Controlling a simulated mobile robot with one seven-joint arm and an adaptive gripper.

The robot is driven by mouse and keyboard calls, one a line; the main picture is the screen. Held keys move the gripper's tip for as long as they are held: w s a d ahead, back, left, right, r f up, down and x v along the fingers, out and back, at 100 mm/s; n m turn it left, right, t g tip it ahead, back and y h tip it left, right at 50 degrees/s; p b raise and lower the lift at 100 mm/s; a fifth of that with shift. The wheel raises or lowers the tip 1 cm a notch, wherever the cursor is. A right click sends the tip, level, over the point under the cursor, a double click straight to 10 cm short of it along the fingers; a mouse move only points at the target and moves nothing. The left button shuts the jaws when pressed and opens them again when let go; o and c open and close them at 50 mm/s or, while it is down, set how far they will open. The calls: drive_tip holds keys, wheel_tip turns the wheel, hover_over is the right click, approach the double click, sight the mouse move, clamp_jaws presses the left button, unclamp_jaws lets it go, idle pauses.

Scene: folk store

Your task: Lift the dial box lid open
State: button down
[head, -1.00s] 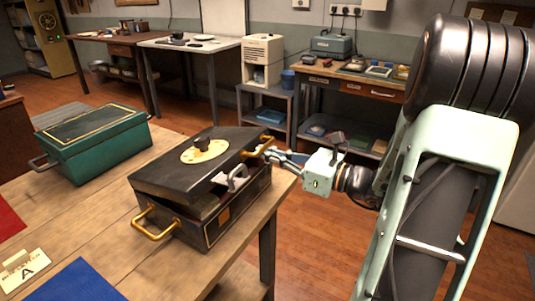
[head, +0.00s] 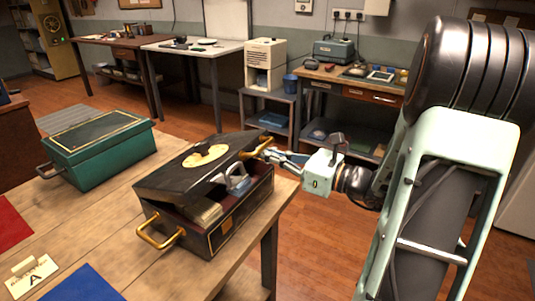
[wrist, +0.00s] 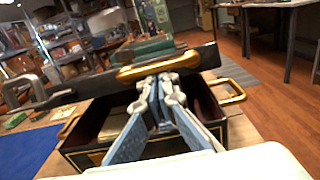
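The dial box (head: 232,220) is black with gold trim and stands near the table's right corner. Its lid (head: 165,182) is raised partway and tilted, with papers visible inside. The gold dial (head: 206,156) is on top of the lid. A grey hasp (head: 238,184) hangs at the lid's front edge. A gold handle (head: 257,147) is at the lid's right end and also shows in the wrist view (wrist: 158,66). My gripper (head: 272,153) has its fingertips together against the underside of this handle. In the wrist view its blue-grey fingers (wrist: 160,80) reach over the box's open interior.
A green box (head: 100,150) stands left of the dial box on the wooden table (head: 145,262). Benches stand along the back wall.

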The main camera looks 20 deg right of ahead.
drive_tip(key=shift+r, duration=0.1)
drive_tip(key=shift+w+a+r+p, duration=0.15)
drive_tip(key=shift+w+r+p, duration=0.05)
drive_tip(key=shift+r+p, duration=0.4)
drive_tip(key=shift+w+a+r+p, duration=0.15)
drive_tip(key=shift+r+p, duration=0.35)
drive_tip(key=shift+r, duration=0.15)
drive_tip(key=shift+w+a+r+p, duration=0.2)
drive_tip(key=shift+w+r+p, duration=0.05)
drive_tip(key=shift+r+p, duration=0.3)
drive_tip(key=shift+w+a+r+p, duration=0.15)
drive_tip(key=shift+w+r+p, duration=0.05)
drive_tip(key=shift+r+p, duration=0.35)
